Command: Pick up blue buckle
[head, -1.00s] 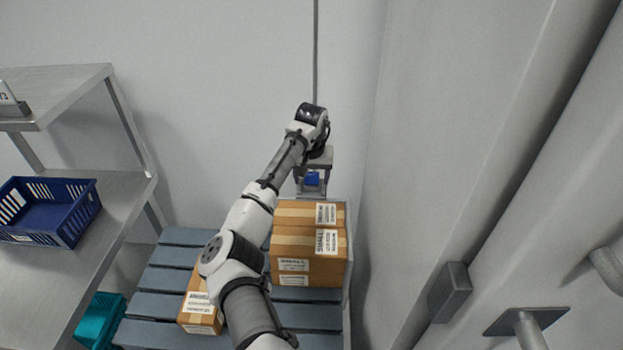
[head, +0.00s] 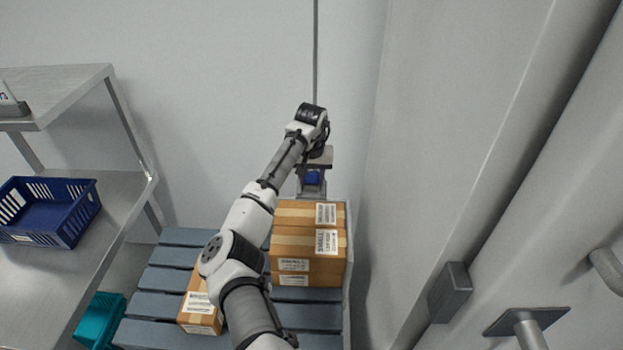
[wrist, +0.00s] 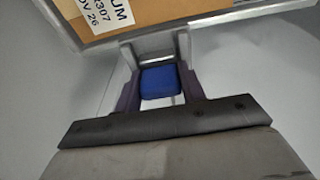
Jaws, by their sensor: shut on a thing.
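The blue buckle (head: 312,178) shows small in the head view, just beyond the stacked cartons and below my wrist. In the wrist view the buckle (wrist: 160,82) is a blue block between the two fingers. My gripper (head: 311,186) points down and is shut on the buckle, with one finger on each side. It also shows in the wrist view (wrist: 160,90). The underside of the buckle and what lies directly beneath it are hidden.
Stacked brown cartons (head: 308,262) stand on a blue-grey slatted pallet (head: 165,278), close to my gripper. Another carton (head: 200,312) lies partly behind my arm. A steel shelf (head: 125,190) with a dark blue crate (head: 75,232) stands left. Walls are close behind and right.

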